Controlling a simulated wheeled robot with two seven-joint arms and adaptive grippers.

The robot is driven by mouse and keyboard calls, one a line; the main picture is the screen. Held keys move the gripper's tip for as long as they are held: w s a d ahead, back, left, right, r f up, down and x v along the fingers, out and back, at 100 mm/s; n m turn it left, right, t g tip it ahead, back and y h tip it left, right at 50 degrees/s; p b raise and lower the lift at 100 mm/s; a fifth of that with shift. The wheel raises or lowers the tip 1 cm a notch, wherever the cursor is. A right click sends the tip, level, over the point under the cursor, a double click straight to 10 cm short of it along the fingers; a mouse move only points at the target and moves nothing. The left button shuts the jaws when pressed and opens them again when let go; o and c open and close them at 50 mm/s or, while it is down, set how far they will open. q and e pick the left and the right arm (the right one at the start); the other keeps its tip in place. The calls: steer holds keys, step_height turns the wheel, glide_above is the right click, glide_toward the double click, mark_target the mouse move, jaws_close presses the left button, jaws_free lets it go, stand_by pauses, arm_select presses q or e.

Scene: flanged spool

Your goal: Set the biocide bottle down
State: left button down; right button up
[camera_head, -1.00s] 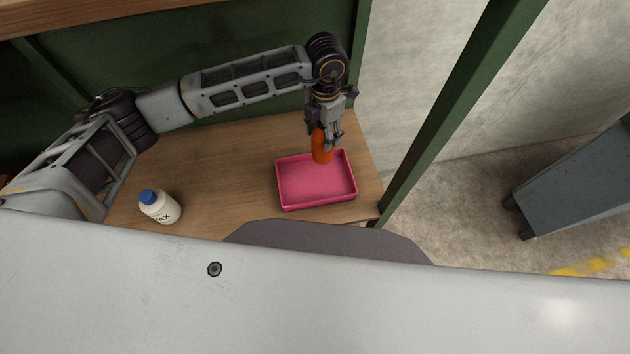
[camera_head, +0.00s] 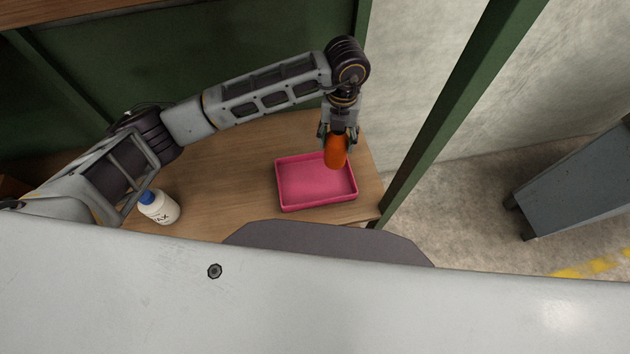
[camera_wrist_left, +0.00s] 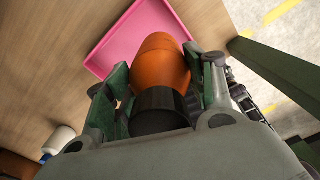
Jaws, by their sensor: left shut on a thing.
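My left gripper (camera_head: 339,137) is shut on an orange bottle (camera_head: 336,152), and it holds the bottle over the back right part of the pink tray (camera_head: 316,206). In the left wrist view the orange bottle (camera_wrist_left: 160,72) sits between the fingers, with a black part nearest the palm. The pink tray (camera_wrist_left: 113,47) lies beyond it there. The tray looks empty. I see no label that names the bottle. I cannot tell whether the bottle touches the tray. My right gripper is not in view.
A white bottle with a blue cap (camera_head: 160,207) stands at the left on the wooden table (camera_head: 235,165). Table space between it and the tray is clear. A green post (camera_head: 450,115) rises just right of the table.

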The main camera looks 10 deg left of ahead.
mark_target(335, 159)
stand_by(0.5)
arm_select(q)
steer(key=shift+d+f+p, duration=0.1)
steer(key=shift+f+p, duration=0.4)
steer(key=shift+f, duration=2.65)
steer(key=shift+f, duration=0.1)
steer(key=shift+f+p, duration=0.3)
steer(key=shift+f, duration=1.45)
steer(key=shift+f, duration=0.15)
steer(key=c, duration=0.5)
jaws_free()
steer(key=shift+c, duration=0.2)
